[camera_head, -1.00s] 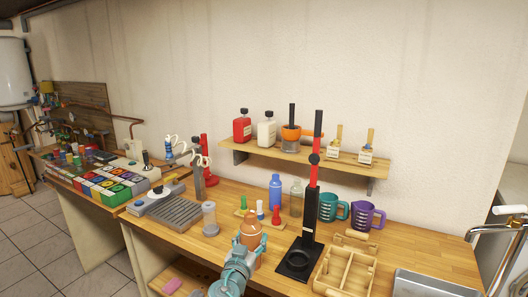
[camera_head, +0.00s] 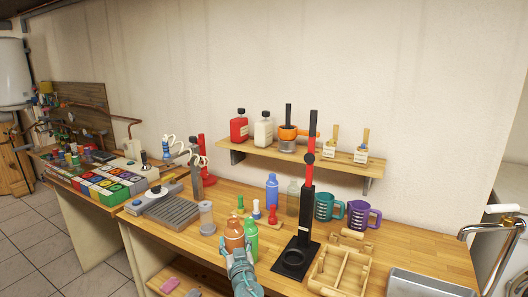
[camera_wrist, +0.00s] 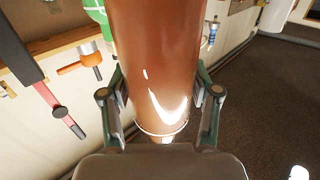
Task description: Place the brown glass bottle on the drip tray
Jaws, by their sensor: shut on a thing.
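The brown glass bottle (camera_head: 234,233) is held in my gripper (camera_head: 241,259), above the workbench near its front edge. In the wrist view the bottle (camera_wrist: 158,50) fills the space between the two fingers of my gripper (camera_wrist: 160,92), which press on its sides. The grey ribbed slab, which looks like the drip tray (camera_head: 176,214), lies on the bench to the left of the bottle. Its ribbed top is mostly bare. My wrist hides part of the bottle's lower end in the head view.
A green bottle (camera_head: 251,240) stands just right of the brown one. A clear grey-capped jar (camera_head: 207,218) stands between bottle and tray. Small red, white and green pieces (camera_head: 272,214), a blue bottle (camera_head: 272,191) and a black stand (camera_head: 298,250) are behind and right.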

